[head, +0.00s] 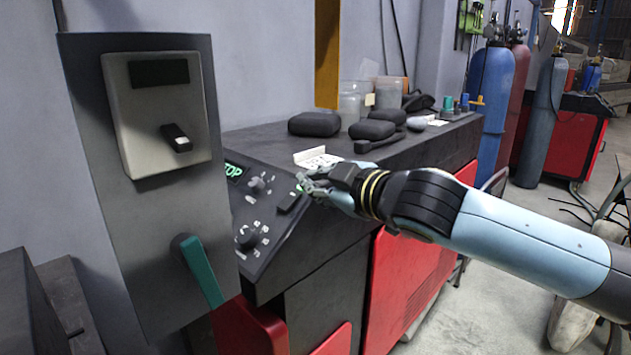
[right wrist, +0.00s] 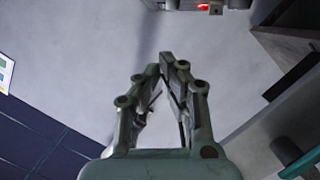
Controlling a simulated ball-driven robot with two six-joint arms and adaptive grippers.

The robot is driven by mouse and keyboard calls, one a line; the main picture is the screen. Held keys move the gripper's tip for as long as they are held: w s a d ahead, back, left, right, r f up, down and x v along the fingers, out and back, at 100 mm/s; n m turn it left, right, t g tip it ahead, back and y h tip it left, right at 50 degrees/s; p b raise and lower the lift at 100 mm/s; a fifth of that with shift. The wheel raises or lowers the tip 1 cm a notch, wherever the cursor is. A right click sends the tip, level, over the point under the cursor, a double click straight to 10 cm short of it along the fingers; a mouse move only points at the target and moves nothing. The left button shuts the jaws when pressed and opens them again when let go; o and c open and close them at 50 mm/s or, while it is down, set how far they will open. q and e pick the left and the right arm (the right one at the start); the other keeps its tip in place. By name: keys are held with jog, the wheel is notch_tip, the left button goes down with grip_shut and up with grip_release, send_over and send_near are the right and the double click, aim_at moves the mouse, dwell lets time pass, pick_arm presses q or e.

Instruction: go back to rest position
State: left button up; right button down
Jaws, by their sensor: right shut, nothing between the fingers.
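My right gripper (head: 308,185) comes in from the right in the head view, its arm stretched out over the front of the dark machine. Its fingertips are just in front of the sloped control panel (head: 250,215), beside a black switch. I cannot tell whether they touch it. In the right wrist view the fingers of the right gripper (right wrist: 166,62) meet at their tips, with nothing between them. My left gripper is not in either view.
A grey panel (head: 130,250) with a switch box (head: 150,100) and a teal-handled lever (head: 200,275) stands close at left. Black cases (head: 315,123) and clear containers lie on the machine's top. Gas cylinders (head: 490,100) stand behind. Floor at right is partly open.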

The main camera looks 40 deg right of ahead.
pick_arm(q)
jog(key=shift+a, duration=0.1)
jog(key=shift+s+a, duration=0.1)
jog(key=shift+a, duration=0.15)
